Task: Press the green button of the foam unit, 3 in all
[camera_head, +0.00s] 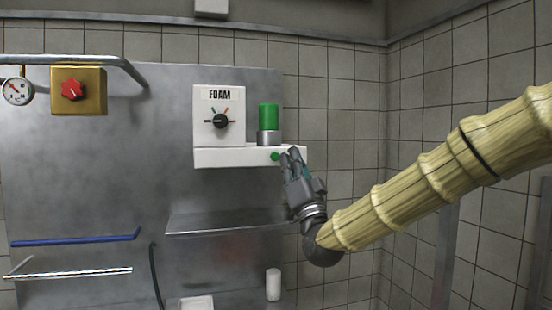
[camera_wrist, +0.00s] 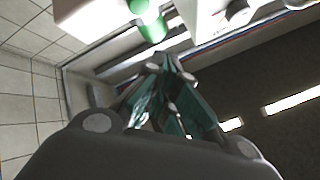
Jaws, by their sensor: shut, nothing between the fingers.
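The foam unit (camera_head: 205,130) is a white wall box with the word FOAM and a black dial (camera_head: 220,121). Its small green button (camera_head: 275,156) is on the front of the lower ledge, toward the right. A green cylinder (camera_head: 268,117) on a grey base stands on that ledge; it also shows in the wrist view (camera_wrist: 152,28). My gripper (camera_head: 291,153) is shut and empty, its fingertips just right of the button. I cannot tell whether they touch the ledge.
A metal shelf (camera_head: 225,222) juts out below the unit. A brass box with a red knob (camera_head: 78,91) and a gauge (camera_head: 17,91) are at the left. A blue bar (camera_head: 75,240) and a white cylinder (camera_head: 273,285) are lower down. The tiled wall at right is bare.

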